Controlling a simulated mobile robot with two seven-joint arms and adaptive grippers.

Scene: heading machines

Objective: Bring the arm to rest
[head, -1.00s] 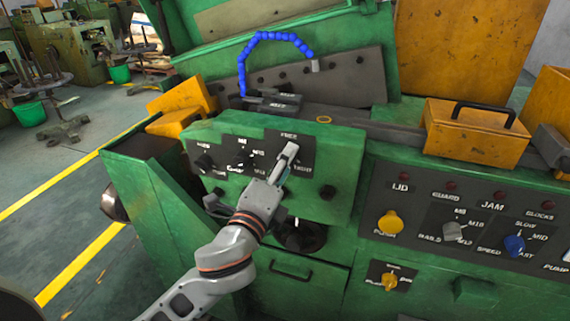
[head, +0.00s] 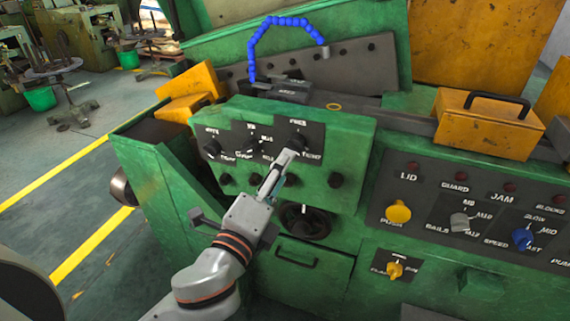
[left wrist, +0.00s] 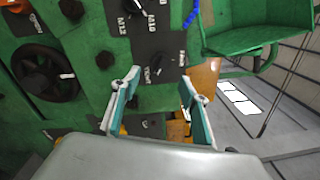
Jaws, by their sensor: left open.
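My left gripper (head: 280,172) is in front of the green control box (head: 345,130), its fingers pointing up toward the right-hand dark knob (head: 298,142) on the box's label plate. In the left wrist view the two fingers (left wrist: 160,88) stand apart with nothing between them, and a dark knob (left wrist: 156,62) shows beyond the gap. The gripper looks clear of the knob. My left arm comes in from the bottom left. My right gripper is not in view.
A dark handwheel (head: 305,221) sits just below the gripper. A panel with a yellow knob (head: 397,211) and a blue knob (head: 522,239) is at the right. A yellow box (head: 487,125) stands above it. Open floor (head: 75,205) lies at the left.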

